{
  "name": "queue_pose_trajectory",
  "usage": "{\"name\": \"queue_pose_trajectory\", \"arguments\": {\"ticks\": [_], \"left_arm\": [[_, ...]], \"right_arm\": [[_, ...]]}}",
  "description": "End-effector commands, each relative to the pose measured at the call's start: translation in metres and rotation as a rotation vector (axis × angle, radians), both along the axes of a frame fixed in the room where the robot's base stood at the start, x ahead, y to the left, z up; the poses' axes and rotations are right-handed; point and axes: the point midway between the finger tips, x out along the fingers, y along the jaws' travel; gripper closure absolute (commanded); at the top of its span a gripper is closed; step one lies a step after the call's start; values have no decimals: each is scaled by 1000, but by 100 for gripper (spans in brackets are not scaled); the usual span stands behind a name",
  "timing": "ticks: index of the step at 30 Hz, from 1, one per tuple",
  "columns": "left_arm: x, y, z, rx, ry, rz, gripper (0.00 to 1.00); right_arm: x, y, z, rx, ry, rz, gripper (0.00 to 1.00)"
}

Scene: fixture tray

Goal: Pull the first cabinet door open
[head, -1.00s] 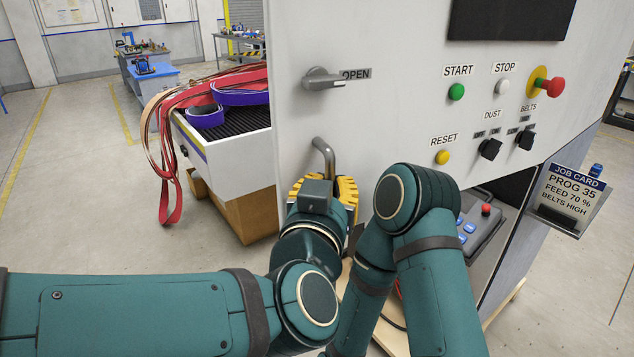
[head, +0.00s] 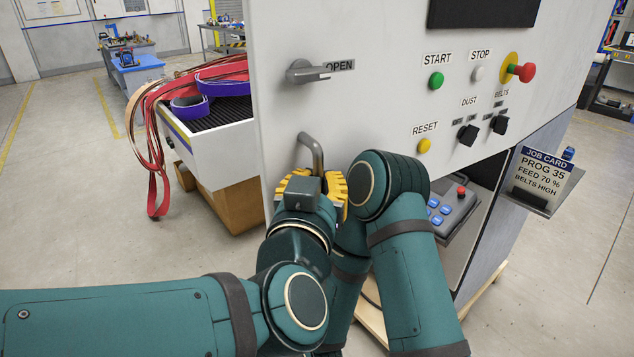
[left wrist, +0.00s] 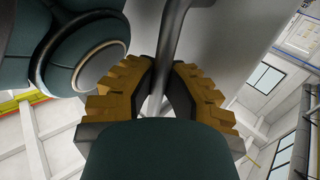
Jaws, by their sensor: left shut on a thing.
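The cabinet door is the pale grey panel (head: 370,110) filling the upper middle of the head view. A bent grey bar handle (head: 312,150) sticks out near its left edge. My left gripper (head: 313,185), with yellow toothed fingers, is shut around this handle. In the left wrist view the handle (left wrist: 175,45) runs down between the two fingers (left wrist: 160,88). A grey turn lever (head: 307,72) beside the word OPEN sits above the handle and points right. I cannot see a gap at the door's edge. My right arm is bent close to the panel; its gripper does not show.
The panel carries buttons, including a red stop knob (head: 522,71). A job card holder (head: 545,175) juts out at right. A control pendant (head: 447,207) sits in a recess below. Open floor lies farther left.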

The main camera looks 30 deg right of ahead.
Motion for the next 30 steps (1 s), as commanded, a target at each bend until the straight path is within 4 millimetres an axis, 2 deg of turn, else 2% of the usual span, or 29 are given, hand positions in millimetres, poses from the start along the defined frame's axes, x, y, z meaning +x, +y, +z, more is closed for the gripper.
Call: {"name": "queue_pose_trajectory", "arguments": {"ticks": [1,3,4,5,17,20,30], "left_arm": [[0,0,-1,1,1,1,100],[0,0,-1,1,1,1,71],[0,0,-1,1,1,1,61],[0,0,-1,1,1,1,57],[-5,4,1,0,-2,1,57],[-16,13,1,-1,-3,1,57],[-69,54,1,-2,-2,1,57]], "right_arm": [[0,0,0,0,0,0,53],[0,0,0,0,0,0,53],[0,0,0,0,0,0,53],[0,0,0,0,0,0,53],[0,0,0,0,0,0,53],[0,0,0,0,0,0,53],[0,0,0,0,0,0,53]]}}
